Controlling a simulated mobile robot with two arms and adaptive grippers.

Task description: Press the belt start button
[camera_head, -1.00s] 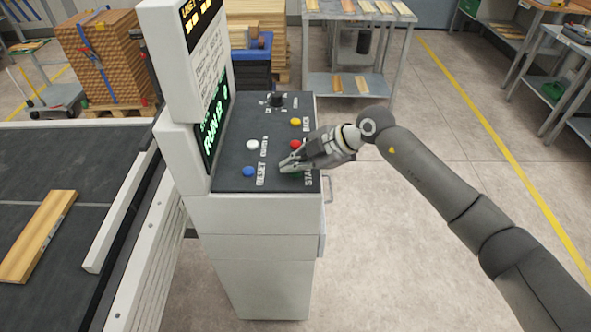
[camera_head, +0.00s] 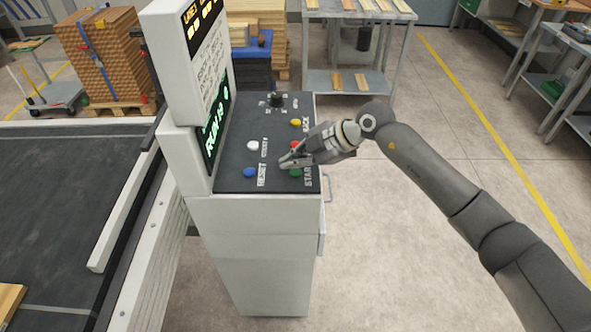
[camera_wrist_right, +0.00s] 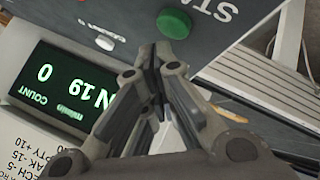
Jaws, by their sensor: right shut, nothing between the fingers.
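The green start button (camera_head: 296,172) sits at the near right of the dark panel top, beside the START lettering; it also shows in the right wrist view (camera_wrist_right: 174,23). My right gripper (camera_head: 285,163) is shut and empty. Its fingertips hover close above the panel, just left of and beyond the green button, apart from it. In the right wrist view the fingertips (camera_wrist_right: 155,52) are together, just below the green button in the picture. My left gripper is not in view.
The panel also has a blue button (camera_head: 249,172), a white button (camera_head: 252,145), a yellow button (camera_head: 296,123), a partly hidden red button and a black knob (camera_head: 276,101). The display (camera_head: 215,127) stands at its left. A conveyor belt (camera_head: 60,220) carries a wooden plank (camera_head: 9,299).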

